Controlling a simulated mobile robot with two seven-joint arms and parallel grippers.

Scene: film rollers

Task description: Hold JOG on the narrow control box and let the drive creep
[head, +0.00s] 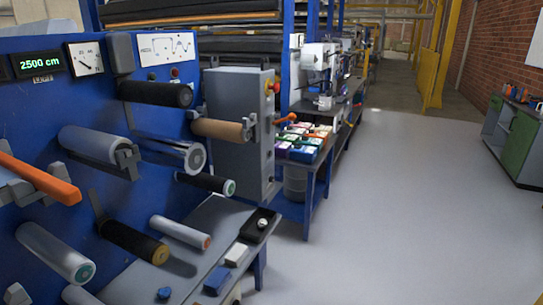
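A tall grey box (235,150) stands at the end of the blue roller machine (60,115). It has a red button (269,85) with yellow around it near the top of its narrow right side. It may be the narrow control box; no JOG lettering is readable. Several rollers stick out of the blue panel, including a brown one (218,129), a black one (155,93) and a grey one (88,143). A display (39,62) reads 2500 cm, beside a dial gauge (86,58). Neither of my grippers is in view.
A grey shelf (205,225) under the rollers holds a black tray-like item (258,225) and small blue and white blocks. A bench with coloured boxes (305,142) stands beyond. The grey floor (400,210) at right is clear.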

